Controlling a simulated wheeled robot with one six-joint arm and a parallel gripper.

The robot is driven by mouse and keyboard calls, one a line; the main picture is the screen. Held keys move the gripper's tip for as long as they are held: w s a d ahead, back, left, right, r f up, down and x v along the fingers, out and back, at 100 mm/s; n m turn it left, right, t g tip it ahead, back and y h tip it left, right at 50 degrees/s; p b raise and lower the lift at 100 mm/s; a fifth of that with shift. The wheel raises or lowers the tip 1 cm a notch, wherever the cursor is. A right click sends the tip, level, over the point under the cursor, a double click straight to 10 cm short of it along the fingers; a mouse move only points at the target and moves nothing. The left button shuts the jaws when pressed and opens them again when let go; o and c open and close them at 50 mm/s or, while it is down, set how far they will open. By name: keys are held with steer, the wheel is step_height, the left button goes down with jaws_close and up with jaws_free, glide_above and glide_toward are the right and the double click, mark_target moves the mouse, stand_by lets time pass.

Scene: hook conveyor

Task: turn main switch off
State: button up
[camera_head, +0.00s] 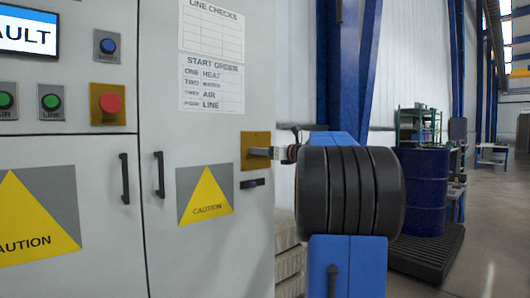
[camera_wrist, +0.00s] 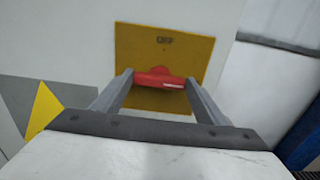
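The main switch is a red handle (camera_wrist: 160,78) on a yellow plate (camera_wrist: 194,50), marked OFF at its top in the wrist view. The handle lies roughly level across the plate, below the marking. My gripper (camera_wrist: 158,80) is in front of it, its fingers apart, one at each end of the handle. I cannot tell whether they touch it. In the head view, my gripper (camera_head: 262,151) reaches from the right to the yellow plate (camera_head: 250,138) on the cabinet's right side, and the red handle is hidden.
A dark purple-marked handle (camera_head: 252,183) sits just below the plate. The cabinet front carries door handles (camera_head: 160,174), a red button (camera_head: 110,103) and a caution sign (camera_head: 205,195). A blue drum (camera_head: 424,190) stands on a dark pallet to the right, with open floor beyond.

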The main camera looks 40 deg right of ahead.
steer(key=c, duration=0.4)
steer(key=shift+c, duration=0.2)
steer(key=shift+n, duration=0.4)
steer(key=shift+a+f+n, duration=0.1)
steer(key=shift+f+n, duration=0.05)
steer(key=shift+n, duration=4.15)
steer(key=shift+a+f+n, duration=0.1)
steer(key=shift+f+n, duration=0.05)
steer(key=shift+n, duration=4.15)
steer(key=o, duration=1.1)
steer(key=shift+c, duration=0.2)
